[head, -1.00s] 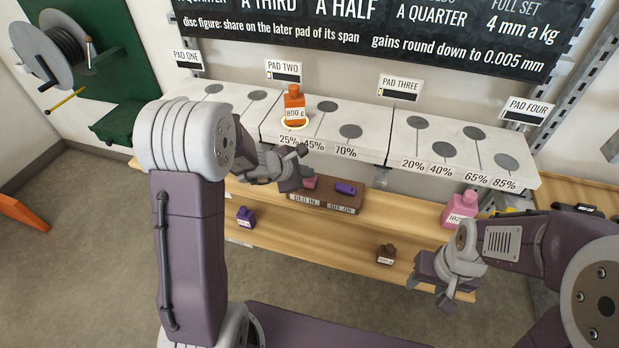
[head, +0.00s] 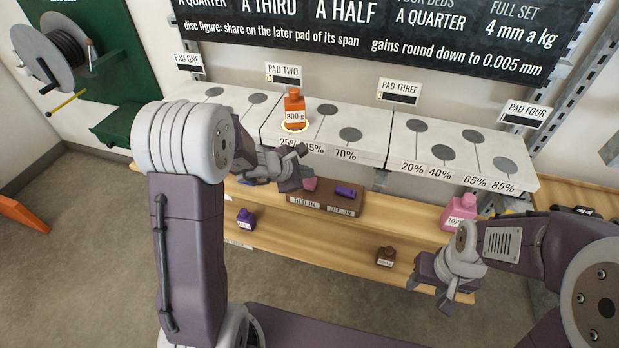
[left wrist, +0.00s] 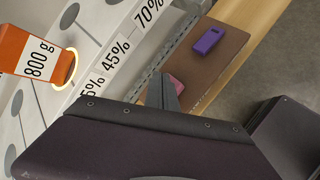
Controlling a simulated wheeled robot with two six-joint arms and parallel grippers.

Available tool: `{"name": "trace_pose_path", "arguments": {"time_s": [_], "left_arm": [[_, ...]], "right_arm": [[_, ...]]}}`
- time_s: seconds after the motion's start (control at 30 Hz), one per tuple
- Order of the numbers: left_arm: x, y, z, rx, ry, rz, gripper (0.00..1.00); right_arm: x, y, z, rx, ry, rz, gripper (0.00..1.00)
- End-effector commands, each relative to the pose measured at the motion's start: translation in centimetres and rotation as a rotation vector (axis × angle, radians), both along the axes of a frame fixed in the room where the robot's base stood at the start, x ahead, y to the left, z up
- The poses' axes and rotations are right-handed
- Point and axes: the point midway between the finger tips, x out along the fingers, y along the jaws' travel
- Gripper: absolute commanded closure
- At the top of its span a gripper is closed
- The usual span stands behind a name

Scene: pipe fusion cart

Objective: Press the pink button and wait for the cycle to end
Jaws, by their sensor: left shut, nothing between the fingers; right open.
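The pink button (head: 310,184) stands on the left part of a brown block (head: 322,206) on the upper wooden shelf. My left gripper (head: 298,168) is shut and empty, just left of and above the pink button in the head view. In the left wrist view, my gripper's finger (left wrist: 164,94) partly covers the pink button (left wrist: 177,84); I cannot tell whether they touch. A purple button (head: 345,191) lies on the same block, clear of the gripper. My right gripper (head: 447,284) is open and empty at the lower right, by the shelves.
An orange 800 g weight (head: 294,108) stands on pad two inside a glowing ring. A pink weight (head: 459,211), a purple weight (head: 245,217) and a brown weight (head: 386,256) sit on the shelves. The white pads (head: 460,150) above the block bound the room behind it.

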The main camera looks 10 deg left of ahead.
Motion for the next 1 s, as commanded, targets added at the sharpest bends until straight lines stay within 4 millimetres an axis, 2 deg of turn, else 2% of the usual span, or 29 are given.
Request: {"name": "trace_pose_path", "arguments": {"time_s": [0.37, 0.87, 1.0], "left_arm": [[0.0, 0.0, 0.5, -0.001, -0.001, 0.0, 1.0], [0.1, 0.0, 5.3, 0.0, -0.002, 0.001, 1.0], [0.0, 0.0, 5.5, 0.0, -0.002, -0.001, 1.0]], "right_arm": [[0.0, 0.0, 0.4, 0.0, 0.0, 0.0, 0.5], [0.0, 0.0, 4.3, 0.0, 0.0, 0.0, 0.5], [0.0, 0.0, 4.4, 0.0, 0.0, 0.0, 0.5]]}}
